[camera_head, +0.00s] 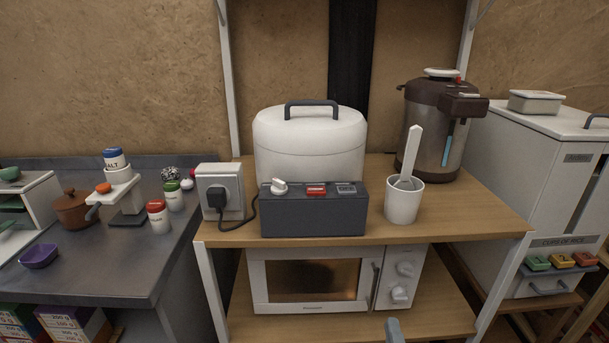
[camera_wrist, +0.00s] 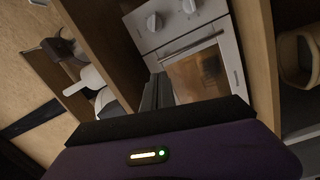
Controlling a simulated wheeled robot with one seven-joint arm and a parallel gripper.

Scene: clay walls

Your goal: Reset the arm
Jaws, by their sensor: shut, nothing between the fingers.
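My gripper (camera_wrist: 158,90) shows in the wrist view as dark fingers closed together, with nothing between them. The fingers point toward the white microwave (camera_wrist: 200,70), and I cannot tell the distance. In the head view only a small grey part that seems to be my arm shows at the bottom edge, in front of the microwave (camera_head: 312,280). The wrist view is tilted, with the shelf edges running diagonally.
The wooden shelf (camera_head: 450,225) above the microwave holds a white cooker with a dark control box (camera_head: 314,212), a cup (camera_head: 403,203) with a spatula and a brown dispenser (camera_head: 432,130). A grey counter (camera_head: 100,255) with jars stands left, a white bin (camera_head: 530,160) right.

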